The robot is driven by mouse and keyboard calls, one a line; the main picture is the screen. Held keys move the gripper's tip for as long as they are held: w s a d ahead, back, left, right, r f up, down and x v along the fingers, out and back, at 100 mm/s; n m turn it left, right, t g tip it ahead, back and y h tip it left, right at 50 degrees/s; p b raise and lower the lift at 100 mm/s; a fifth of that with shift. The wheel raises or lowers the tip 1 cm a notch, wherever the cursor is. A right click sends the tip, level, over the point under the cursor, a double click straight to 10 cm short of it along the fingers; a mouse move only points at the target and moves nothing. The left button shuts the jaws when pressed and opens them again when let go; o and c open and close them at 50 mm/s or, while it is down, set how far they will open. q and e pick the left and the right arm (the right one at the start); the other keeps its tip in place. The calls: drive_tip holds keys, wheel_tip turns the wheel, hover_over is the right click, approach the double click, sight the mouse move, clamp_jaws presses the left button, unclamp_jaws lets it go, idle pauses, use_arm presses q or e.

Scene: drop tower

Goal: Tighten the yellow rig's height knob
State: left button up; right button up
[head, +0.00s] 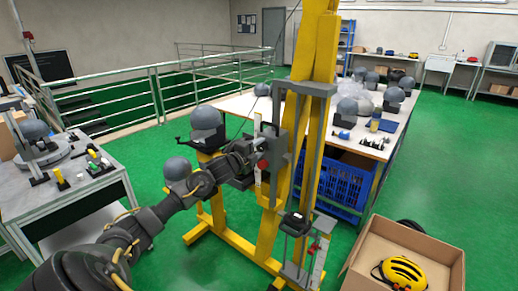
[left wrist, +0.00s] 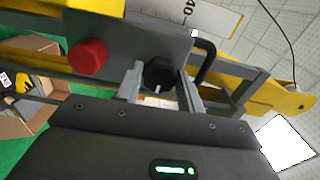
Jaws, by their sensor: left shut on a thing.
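The yellow rig (head: 322,110) stands upright in the middle of the head view, with a grey carriage on its post. In the left wrist view, the black knob (left wrist: 159,73) with a pale mark sits on the grey carriage plate (left wrist: 130,40). My left gripper (head: 254,157) reaches the carriage from the left. Its two fingers (left wrist: 161,88) are shut on the black knob, one on each side. A red knob (left wrist: 88,57) sits beside it, and it also shows in the head view (head: 262,165). The black knob is hard to make out in the head view. My right gripper is not in view.
A cardboard box (head: 440,255) with a yellow helmet (head: 402,273) stands at the lower right. A blue crate (head: 340,182) is under the long bench behind the rig. A workbench (head: 95,190) stands at left. Green floor is free at right.

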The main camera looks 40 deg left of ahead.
use_arm(q)
drive_tip(key=shift+a+r, duration=0.1)
drive_tip(key=o, duration=1)
drive_tip(key=shift+s+f, duration=0.25)
drive_tip(key=shift+s, duration=0.25)
drive_tip(key=s+b, duration=0.3)
drive_tip(key=s, duration=0.7)
drive_tip(key=shift+r, duration=0.2)
drive_tip(key=shift+w, duration=0.1)
